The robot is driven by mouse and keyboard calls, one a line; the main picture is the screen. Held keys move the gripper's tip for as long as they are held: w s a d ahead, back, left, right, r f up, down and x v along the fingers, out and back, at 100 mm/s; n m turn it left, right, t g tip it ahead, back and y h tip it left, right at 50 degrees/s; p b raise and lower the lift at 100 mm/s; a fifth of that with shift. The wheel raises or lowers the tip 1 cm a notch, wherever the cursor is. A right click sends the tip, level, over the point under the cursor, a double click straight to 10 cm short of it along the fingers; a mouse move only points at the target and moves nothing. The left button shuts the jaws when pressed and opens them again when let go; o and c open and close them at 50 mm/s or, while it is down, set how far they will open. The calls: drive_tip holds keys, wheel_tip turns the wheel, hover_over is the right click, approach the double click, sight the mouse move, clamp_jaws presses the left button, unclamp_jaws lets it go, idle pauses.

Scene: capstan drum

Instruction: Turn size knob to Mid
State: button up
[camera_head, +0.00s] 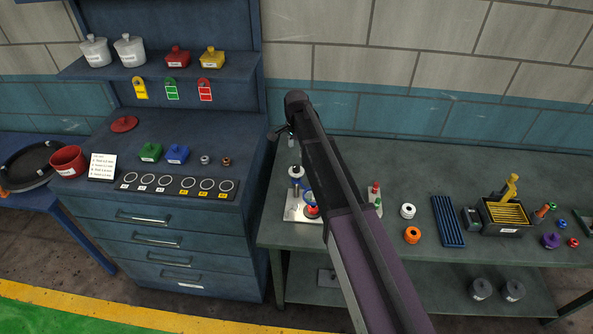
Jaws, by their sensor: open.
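A small device with a light metal base (291,212) stands on the left part of the grey-green workbench. It carries a white and blue upright part (296,174), a blue ring and a red part (312,210). My arm covers its right side. I cannot make out which part is the size knob, nor any Mid mark. My arm rises across the bench from the lower right. My gripper (281,132) shows only as a small dark piece beside the arm's upper end, behind and above the device. It is open, apart from the device, and nothing shows in it.
Right of my arm, the workbench (380,155) holds a red-and-green-topped piece (375,195), white and orange rings (412,235), a blue ribbed tray (448,221) and a black box (505,215). A blue drawer cabinet (170,240) with pots and tags stands at left.

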sight(296, 166)
drive_tip(key=shift+f+b, duration=4.05)
drive_tip(key=shift+f, duration=0.25)
clamp_jaws()
